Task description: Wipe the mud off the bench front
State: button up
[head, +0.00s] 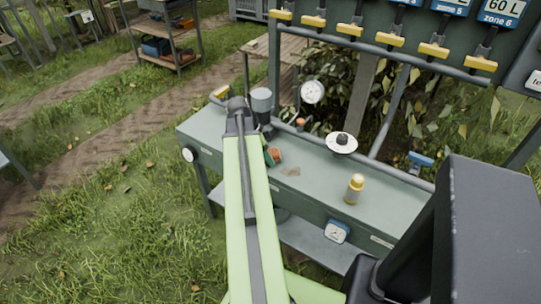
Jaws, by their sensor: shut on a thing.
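A small brown smear (290,171), which looks like mud, lies on the grey-green bench top (318,185), near the middle. The bench's front face below it shows no clear mud where I can see it. My green arm reaches across the bench's left part and hides some of its top and front. My gripper is hidden behind this arm, so I cannot see its jaws or what is in them. A small orange and dark green thing (272,156) shows just right of my arm, left of the smear; I cannot tell what it is.
A yellow-capped bottle (354,189) and a white disc with a dark knob (341,143) stand right of the smear. A grey cylinder (262,100) and a round gauge (312,92) are at the back. Grass lies left.

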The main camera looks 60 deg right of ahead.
jog(key=shift+w+d+f, duration=0.1)
jog(key=shift+w+d, duration=0.05)
jog(key=shift+w, duration=0.95)
jog(key=shift+w+d+r, duration=0.1)
jog(key=shift+w+d, duration=0.1)
jog(key=shift+w, duration=0.85)
jog(key=shift+w+d+f, duration=0.1)
jog(key=shift+w+d, duration=0.05)
jog(key=shift+w, duration=0.95)
notch_tip(320, 180, up, 6)
jog(key=p, duration=0.6)
notch_tip(320, 180, up, 3)
jog(key=p, duration=0.3)
